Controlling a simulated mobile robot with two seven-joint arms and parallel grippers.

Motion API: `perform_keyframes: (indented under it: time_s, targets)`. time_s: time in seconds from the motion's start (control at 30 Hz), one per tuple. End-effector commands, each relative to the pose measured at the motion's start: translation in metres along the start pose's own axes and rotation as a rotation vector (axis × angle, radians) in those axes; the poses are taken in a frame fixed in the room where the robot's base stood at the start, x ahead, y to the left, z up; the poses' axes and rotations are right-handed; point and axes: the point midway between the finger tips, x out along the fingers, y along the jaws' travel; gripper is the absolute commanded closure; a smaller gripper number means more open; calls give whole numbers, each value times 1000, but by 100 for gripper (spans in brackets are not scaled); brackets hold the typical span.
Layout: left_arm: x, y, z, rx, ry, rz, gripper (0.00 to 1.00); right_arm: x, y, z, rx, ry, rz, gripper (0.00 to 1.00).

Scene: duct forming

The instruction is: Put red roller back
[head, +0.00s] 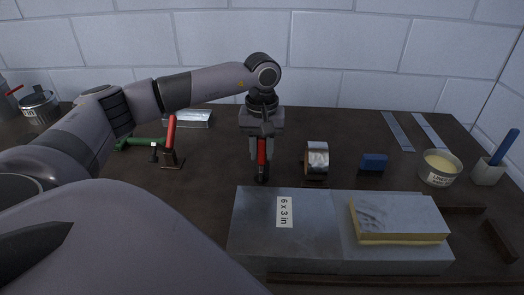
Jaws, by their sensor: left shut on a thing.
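My left gripper (262,152) points straight down above the table behind the metal duct, left of the tape roll. It is shut on the red roller (262,155), whose red handle hangs upright between the fingers with a dark end at the bottom. I cannot tell whether that end touches the table. A small dark stand (172,160) with an upright red part (171,130) is on the table to the left. A green-handled tool (140,143) lies beside it, partly hidden by my arm. My right gripper is not in view.
A grey duct piece (285,245) labelled "6 x 3 in" lies in front, with a yellowish-edged board (398,220) on its right part. A silver tape roll (317,158), blue block (373,162), tub (440,168) and brush cup (488,171) stand right. Table is clear between stand and gripper.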

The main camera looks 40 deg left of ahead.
Motion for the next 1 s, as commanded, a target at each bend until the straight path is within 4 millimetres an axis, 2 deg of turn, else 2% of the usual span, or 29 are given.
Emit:
perform_keyframes:
  time_s: [0.1,0.47,0.5,0.57,0.87,1.0]
  targets:
    - [9,0,0,1,0,1,100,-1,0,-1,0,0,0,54]
    - [13,1,0,1,0,2,100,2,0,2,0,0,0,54]
    - [13,0,0,1,0,2,66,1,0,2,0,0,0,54]
    - [12,0,0,1,0,2,47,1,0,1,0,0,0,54]
    - [12,0,0,0,0,2,47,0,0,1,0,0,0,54]
    - [2,1,0,0,3,4,47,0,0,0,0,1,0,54]
